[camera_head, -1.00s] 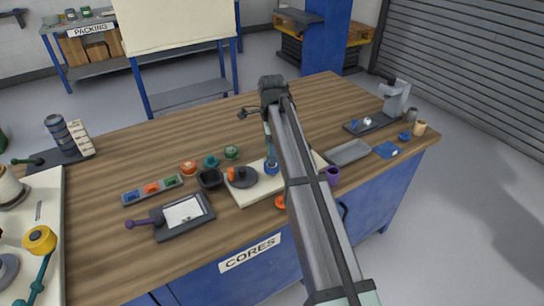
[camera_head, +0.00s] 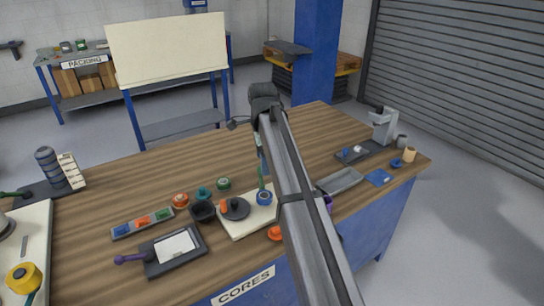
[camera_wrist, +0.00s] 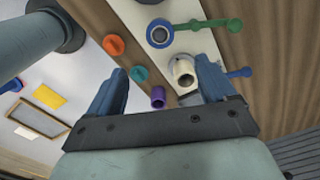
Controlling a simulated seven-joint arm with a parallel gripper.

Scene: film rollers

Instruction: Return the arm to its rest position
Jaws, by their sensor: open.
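My gripper (camera_wrist: 161,68) shows in the wrist view with two blue fingers spread apart and nothing between their tips. In the head view my arm reaches from the bottom edge over the bench (camera_head: 120,195), and bends near the bench's far side. The blue spool (camera_head: 264,198) sits on the cream board (camera_head: 250,222) just left of the arm.
A dark tray with a white sheet (camera_head: 175,247), a strip of coloured pieces (camera_head: 142,222) and a black cup (camera_head: 203,211) lie left of the board. A grey tray (camera_head: 342,181) and a grey device (camera_head: 383,126) stand right of the arm.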

